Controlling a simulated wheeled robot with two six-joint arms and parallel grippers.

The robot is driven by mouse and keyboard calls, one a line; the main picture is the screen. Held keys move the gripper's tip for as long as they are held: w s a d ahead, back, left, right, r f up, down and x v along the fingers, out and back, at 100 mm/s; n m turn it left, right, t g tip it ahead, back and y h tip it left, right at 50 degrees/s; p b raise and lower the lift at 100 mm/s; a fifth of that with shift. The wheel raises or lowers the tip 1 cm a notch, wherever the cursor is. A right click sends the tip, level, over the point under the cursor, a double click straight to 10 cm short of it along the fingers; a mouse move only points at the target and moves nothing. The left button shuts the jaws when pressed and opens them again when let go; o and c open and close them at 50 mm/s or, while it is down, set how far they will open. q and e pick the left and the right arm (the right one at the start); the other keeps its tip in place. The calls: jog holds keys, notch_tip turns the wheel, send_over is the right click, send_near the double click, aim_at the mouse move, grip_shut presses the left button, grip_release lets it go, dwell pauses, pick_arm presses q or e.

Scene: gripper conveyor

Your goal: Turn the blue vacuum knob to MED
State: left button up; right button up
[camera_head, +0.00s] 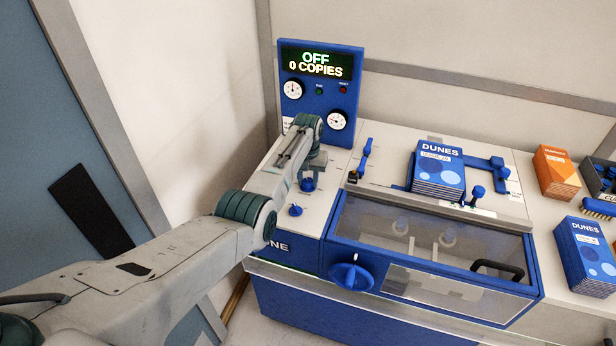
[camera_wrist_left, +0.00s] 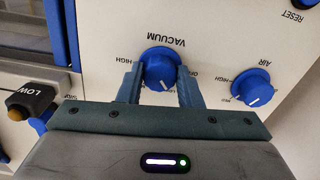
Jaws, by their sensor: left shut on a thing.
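The blue vacuum knob (camera_wrist_left: 161,66) shows in the wrist view beneath the word VACUUM, printed upside down there. The HIGH label is on its left, and a partly covered label is on its right. Its white pointer line aims toward the gripper body at the bottom. No MED label is visible. My left gripper (camera_wrist_left: 160,88) is shut on this knob, one finger on each side. In the head view my left gripper (camera_head: 311,168) reaches down onto the knob (camera_head: 307,185) on the white panel. My right gripper is not in view.
The blue AIR knob (camera_wrist_left: 252,87) sits close beside the right finger. A LOW-marked lever (camera_wrist_left: 38,100) stands left in the wrist view. The display (camera_head: 316,62) reads OFF, 0 COPIES. A book stack (camera_head: 437,170) and a clear-windowed cover (camera_head: 430,245) are to the right.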

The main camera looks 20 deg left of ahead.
pick_arm(q)
jog(key=m, duration=0.3)
jog(key=shift+r+m+p, duration=0.15)
jog(key=shift+m+p, duration=0.15)
jog(key=shift+m, duration=0.1)
jog(key=m, duration=0.3)
jog(key=shift+w+m, duration=0.1)
jog(key=shift+m, duration=0.2)
jog(key=m, duration=0.4)
jog(key=shift+a+m+p, duration=0.1)
jog(key=shift+m+p, duration=0.3)
jog(key=shift+m, duration=0.8)
jog(key=o, duration=1)
